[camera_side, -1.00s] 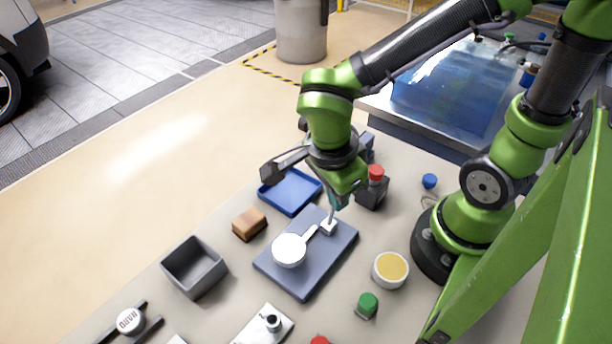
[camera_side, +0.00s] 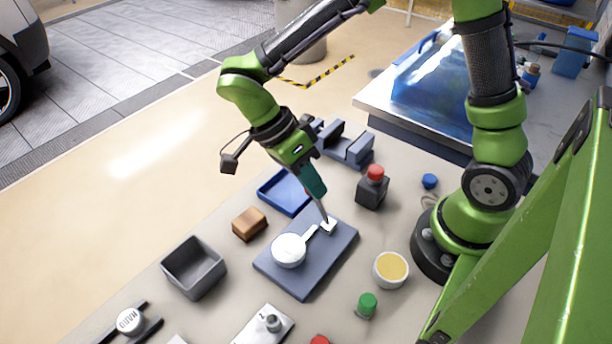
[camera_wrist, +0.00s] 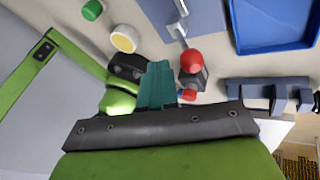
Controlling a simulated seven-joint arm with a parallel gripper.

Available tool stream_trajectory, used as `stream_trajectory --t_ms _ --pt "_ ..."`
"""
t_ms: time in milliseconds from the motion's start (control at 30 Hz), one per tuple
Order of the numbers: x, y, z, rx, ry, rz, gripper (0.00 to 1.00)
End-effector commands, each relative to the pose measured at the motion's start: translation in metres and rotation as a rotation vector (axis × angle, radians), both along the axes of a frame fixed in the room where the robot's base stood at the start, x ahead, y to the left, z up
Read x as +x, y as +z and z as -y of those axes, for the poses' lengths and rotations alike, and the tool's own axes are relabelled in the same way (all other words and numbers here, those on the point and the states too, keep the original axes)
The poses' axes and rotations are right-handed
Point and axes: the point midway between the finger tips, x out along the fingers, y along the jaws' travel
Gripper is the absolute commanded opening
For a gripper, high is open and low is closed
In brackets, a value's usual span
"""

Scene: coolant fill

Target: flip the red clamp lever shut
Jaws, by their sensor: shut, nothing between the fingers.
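The clamp stands on a blue-grey plate (camera_side: 303,283). Its white hinge block (camera_side: 328,226) has a thin grey bar rising from it, leaning up and left toward my fingers. A red spot (camera_side: 307,190) shows behind my fingers; it looks like the lever's knob, mostly hidden. In the wrist view a red ball (camera_wrist: 191,62) appears at the end of the bar, right of my fingers. A white disc (camera_side: 289,250) with an arm lies on the plate. My gripper (camera_side: 321,194) is shut and empty, its teal fingers tilted beside the bar; contact is unclear. It also shows in the wrist view (camera_wrist: 160,66).
A dark block with a red top (camera_side: 372,188) stands right of my gripper. A blue tray (camera_side: 268,202) lies behind the plate. A brown block (camera_side: 249,224), a grey bin (camera_side: 194,268) and a yellow-filled cup (camera_side: 391,269) stand around the plate.

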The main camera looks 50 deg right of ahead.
Motion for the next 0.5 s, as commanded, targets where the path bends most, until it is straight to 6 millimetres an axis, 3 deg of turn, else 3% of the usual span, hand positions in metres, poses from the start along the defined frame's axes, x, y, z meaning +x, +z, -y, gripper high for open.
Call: stream_trajectory --t_ms 500 --pt "-0.0098 -0.0051 0.0001 0.0 0.0 0.002 0.0"
